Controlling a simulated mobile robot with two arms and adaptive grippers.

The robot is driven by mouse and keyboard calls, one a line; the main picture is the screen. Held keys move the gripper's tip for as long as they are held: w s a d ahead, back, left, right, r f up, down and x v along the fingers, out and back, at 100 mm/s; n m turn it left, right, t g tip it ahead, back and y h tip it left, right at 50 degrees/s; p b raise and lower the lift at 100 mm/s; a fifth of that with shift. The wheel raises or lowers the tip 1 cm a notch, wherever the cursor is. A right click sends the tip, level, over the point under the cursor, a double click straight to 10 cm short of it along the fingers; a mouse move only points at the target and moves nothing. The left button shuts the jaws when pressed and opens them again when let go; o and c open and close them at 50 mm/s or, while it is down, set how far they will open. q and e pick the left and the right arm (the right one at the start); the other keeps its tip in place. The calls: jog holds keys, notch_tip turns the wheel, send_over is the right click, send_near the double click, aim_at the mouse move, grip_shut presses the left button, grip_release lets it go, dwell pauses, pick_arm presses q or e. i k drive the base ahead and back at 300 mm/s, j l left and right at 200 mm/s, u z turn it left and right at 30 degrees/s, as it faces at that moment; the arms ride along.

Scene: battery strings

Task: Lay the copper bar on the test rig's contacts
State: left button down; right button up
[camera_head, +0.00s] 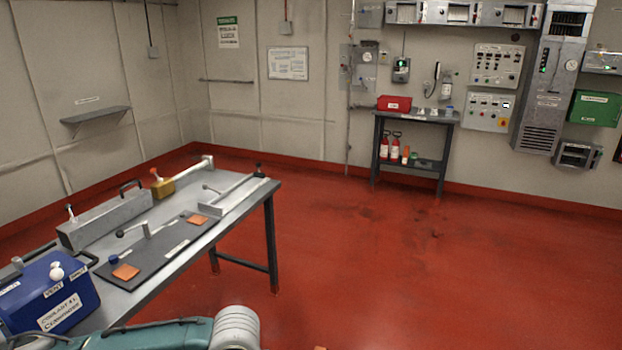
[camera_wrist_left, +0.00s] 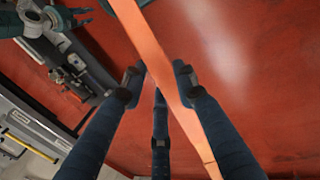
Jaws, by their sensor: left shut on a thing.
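The copper bar (camera_wrist_left: 152,45) is a long, flat orange strip crossing the left wrist view from the top to the lower right. My left gripper (camera_wrist_left: 160,80) is shut on the bar, with dark fingers on both sides of it. In the head view, the test rig is a dark flat plate (camera_head: 152,253) on the metal table, with two orange square contacts, one near (camera_head: 126,271) and one far (camera_head: 197,220). Nothing lies across them. A small lever clamp stands on the plate.
On the table (camera_head: 240,205), a blue box (camera_head: 50,293) stands at the near left. A long grey case with a handle (camera_head: 105,218) lies behind the plate, with a yellow block (camera_head: 162,187) beyond. Red floor is open to the right. A side table (camera_head: 415,116) stands against the wall.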

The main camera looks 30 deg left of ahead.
aim_at(165, 242)
jog(key=i+u, duration=0.25)
jog(key=i, duration=0.65)
jog(key=i+l+u, duration=0.2)
jog(key=i, duration=0.75)
jog(key=i+j+u, duration=0.15)
jog(key=i+u, duration=0.2)
jog(key=u, duration=0.15)
jog(key=i+u, duration=0.7)
jog(key=u, duration=0.25)
jog(key=i+l+u, duration=0.3)
jog(key=u, duration=0.2)
jog(key=i+u, duration=0.3)
jog(key=u, duration=0.15)
jog(key=i+l+u, duration=0.25)
jog(key=u, duration=0.2)
jog(key=i+l+u, duration=0.25)
jog(key=u, duration=0.2)
jog(key=i+l, duration=0.05)
